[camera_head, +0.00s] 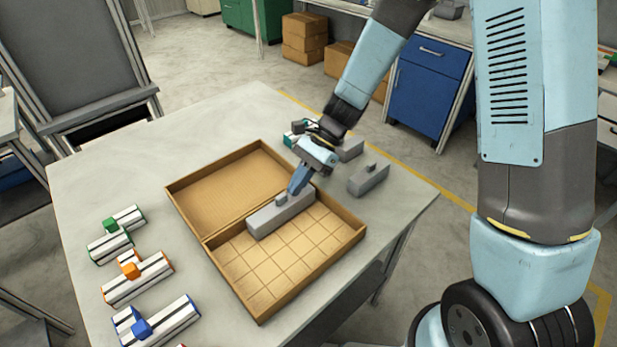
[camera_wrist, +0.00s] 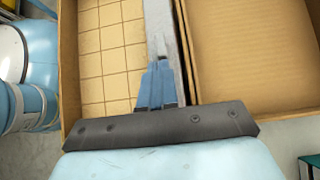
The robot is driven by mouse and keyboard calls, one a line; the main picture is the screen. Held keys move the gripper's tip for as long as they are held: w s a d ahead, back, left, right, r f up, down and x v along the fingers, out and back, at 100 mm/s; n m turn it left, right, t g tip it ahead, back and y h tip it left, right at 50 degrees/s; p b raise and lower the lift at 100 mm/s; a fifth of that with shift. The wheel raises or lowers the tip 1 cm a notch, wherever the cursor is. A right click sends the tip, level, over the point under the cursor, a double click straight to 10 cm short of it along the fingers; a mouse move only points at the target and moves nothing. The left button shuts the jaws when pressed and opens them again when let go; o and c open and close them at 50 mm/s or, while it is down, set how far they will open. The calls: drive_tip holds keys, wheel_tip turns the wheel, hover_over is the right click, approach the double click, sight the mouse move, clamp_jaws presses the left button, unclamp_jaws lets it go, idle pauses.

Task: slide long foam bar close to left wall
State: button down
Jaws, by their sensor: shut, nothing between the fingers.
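The long grey foam bar (camera_head: 284,215) lies in the gridded compartment of an open cardboard box (camera_head: 311,272), along the wall that divides it from the plain half. A small grey knob stands on its top. In the wrist view, the bar (camera_wrist: 156,14) runs alongside the dividing wall (camera_wrist: 184,45), with little or no gap visible. My gripper (camera_head: 293,190) is shut and empty, pointing down at the bar's far end. In the wrist view, my fingertips (camera_wrist: 160,42) overlap the bar; whether they touch it I cannot tell. The fingers hide part of the bar.
The rest of the gridded floor (camera_head: 272,258) is bare, as is the plain half (camera_head: 229,187). Another grey foam block (camera_head: 368,179) stands beyond the box. Striped pieces with green (camera_head: 117,234), orange (camera_head: 137,277) and blue (camera_head: 157,322) knobs lie left on the table.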

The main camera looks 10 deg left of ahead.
sight(265, 216)
idle(0.3)
drive_tip(key=s+a, duration=0.3)
drive_tip(key=s, duration=0.1)
drive_tip(key=s+a, duration=0.3)
drive_tip(key=shift+s+a, duration=0.3)
drive_tip(key=shift+s, duration=0.05)
